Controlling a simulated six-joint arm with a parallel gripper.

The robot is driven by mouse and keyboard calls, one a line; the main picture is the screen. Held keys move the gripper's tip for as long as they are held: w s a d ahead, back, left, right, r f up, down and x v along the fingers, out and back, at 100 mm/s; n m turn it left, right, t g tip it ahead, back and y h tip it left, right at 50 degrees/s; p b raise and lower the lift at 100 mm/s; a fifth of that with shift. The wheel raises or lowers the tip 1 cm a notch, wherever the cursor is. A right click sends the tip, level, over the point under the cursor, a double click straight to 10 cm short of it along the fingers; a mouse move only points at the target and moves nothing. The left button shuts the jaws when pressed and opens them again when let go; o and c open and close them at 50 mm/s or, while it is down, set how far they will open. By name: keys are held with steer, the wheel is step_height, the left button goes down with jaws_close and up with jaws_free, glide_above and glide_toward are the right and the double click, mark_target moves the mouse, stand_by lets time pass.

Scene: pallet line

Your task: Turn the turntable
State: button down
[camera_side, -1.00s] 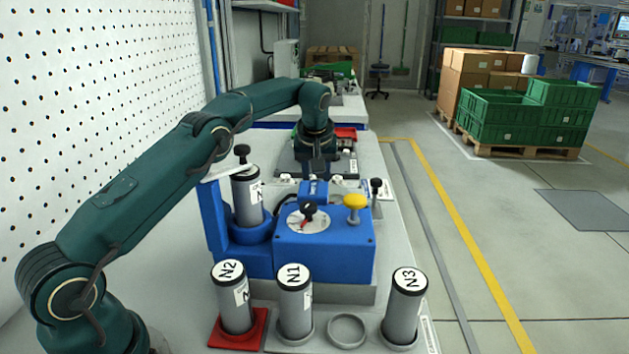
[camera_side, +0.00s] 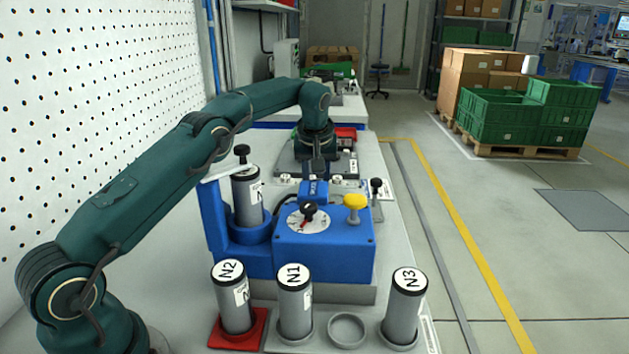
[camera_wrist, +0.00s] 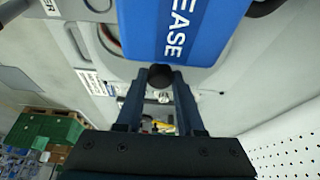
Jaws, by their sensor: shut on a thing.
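My gripper (camera_side: 318,172) points down behind the blue box. In the wrist view its two fingers (camera_wrist: 160,82) are shut on a small black knob (camera_wrist: 160,76). The knob stands at the end of a blue block (camera_wrist: 180,30) with white letters ending in "EASE". The block lies across a grey rounded plate (camera_wrist: 215,65), which seems to be the turntable. In the side view the blue block (camera_side: 313,191) shows just below the gripper; most of the turntable is hidden there behind the blue box and my gripper.
The blue box (camera_side: 330,258) carries a dial with a black knob (camera_side: 308,211) and a yellow mushroom button (camera_side: 354,203). A grey cylinder (camera_side: 248,198) stands at its left. Cylinders N2 (camera_side: 234,305), N1 (camera_side: 294,305) and N3 (camera_side: 405,312) stand in front, with an empty ring (camera_side: 347,330).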

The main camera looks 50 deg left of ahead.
steer(key=shift+r+m+h, duration=0.1)
steer(key=shift+m+h, duration=0.2)
steer(key=shift+m, duration=0.2)
stand_by(0.4)
steer(key=shift+s+a+m+t+h, duration=0.1)
steer(key=shift+m+t+h, duration=0.15)
steer(key=shift+m, duration=0.7)
steer(key=shift+a+m+t+h, duration=0.1)
steer(key=shift+m+t+h, duration=0.15)
steer(key=shift+m, duration=0.7)
steer(key=shift+m+h, duration=0.6)
steer(key=shift+m, duration=1)
steer(key=shift+m+h, duration=0.3)
steer(key=shift+m, duration=0.4)
steer(key=c, duration=0.5)
jaws_free()
